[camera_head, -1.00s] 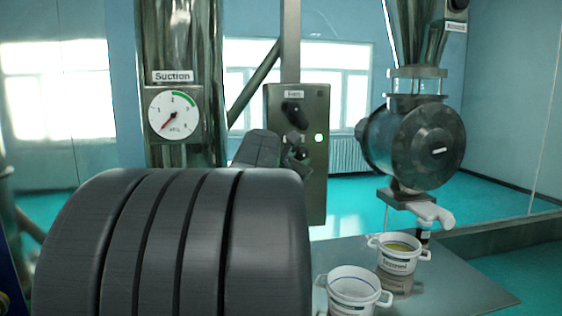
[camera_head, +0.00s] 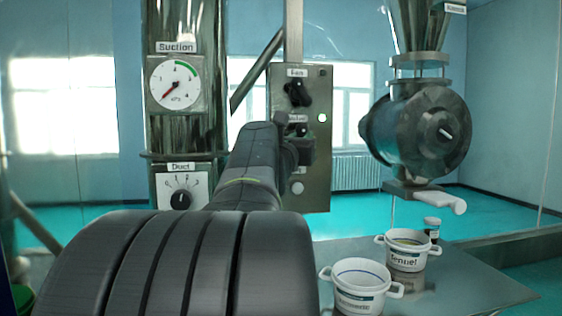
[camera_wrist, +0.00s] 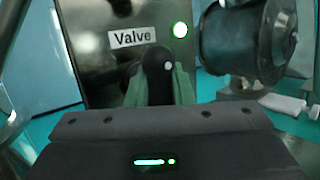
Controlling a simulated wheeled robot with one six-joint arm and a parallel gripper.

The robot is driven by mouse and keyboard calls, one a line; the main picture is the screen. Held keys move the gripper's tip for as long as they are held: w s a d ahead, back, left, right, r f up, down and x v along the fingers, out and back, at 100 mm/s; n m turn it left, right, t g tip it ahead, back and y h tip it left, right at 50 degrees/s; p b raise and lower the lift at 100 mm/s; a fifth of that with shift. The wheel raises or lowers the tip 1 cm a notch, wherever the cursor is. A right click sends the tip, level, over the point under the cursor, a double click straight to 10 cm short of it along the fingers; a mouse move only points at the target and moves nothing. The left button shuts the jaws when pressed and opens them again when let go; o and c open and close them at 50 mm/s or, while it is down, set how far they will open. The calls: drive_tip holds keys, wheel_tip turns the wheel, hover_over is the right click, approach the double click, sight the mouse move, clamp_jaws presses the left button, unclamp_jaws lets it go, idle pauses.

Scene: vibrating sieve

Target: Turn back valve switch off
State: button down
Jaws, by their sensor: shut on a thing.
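The black valve switch knob (camera_wrist: 158,72) sits below the "Valve" label (camera_wrist: 132,37) on a steel control panel (camera_head: 314,185). My gripper (camera_wrist: 160,86) is shut on the valve switch, with one green-grey finger on each side of the knob. A small white mark shows on the knob near its top. In the head view my gripper (camera_head: 297,150) is at the panel's middle and partly covers the valve switch and its label.
The black fan switch (camera_head: 297,93) is above on the same panel. A suction gauge (camera_head: 176,84) and a duct dial (camera_head: 181,192) are at the left. A round steel valve housing (camera_head: 425,135) and two white pots (camera_head: 362,289) are at the right.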

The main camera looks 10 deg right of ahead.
drive_tip(key=n+t+y+b, duration=0.1)
drive_tip(key=n+b, duration=0.1)
drive_tip(key=b, duration=0.2)
drive_tip(key=f+n+t+b, duration=0.1)
drive_tip(key=n+t+b, duration=0.1)
drive_tip(key=b, duration=0.3)
drive_tip(key=shift+n+y, duration=0.4)
drive_tip(key=shift+n, duration=0.3)
drive_tip(key=n+t+y+b, duration=0.1)
drive_tip(key=n+b, duration=0.1)
drive_tip(key=b, duration=0.1)
drive_tip(key=shift+r+n+t+b, duration=0.15)
drive_tip(key=shift+n+t+b, duration=0.2)
drive_tip(key=shift+n+t, duration=0.05)
drive_tip(key=shift+r+y, duration=0.1)
drive_tip(key=shift+y, duration=0.2)
drive_tip(key=shift+r+n+b, duration=0.15)
drive_tip(key=shift+n+b, duration=0.45)
drive_tip(key=c, duration=1.3)
unclamp_jaws()
drive_tip(key=b+v, duration=0.4)
drive_tip(key=v, duration=0.9)
drive_tip(key=shift+s+f+b, duration=0.25)
drive_tip(key=shift+f+b, duration=0.1)
drive_tip(key=shift+f, duration=0.05)
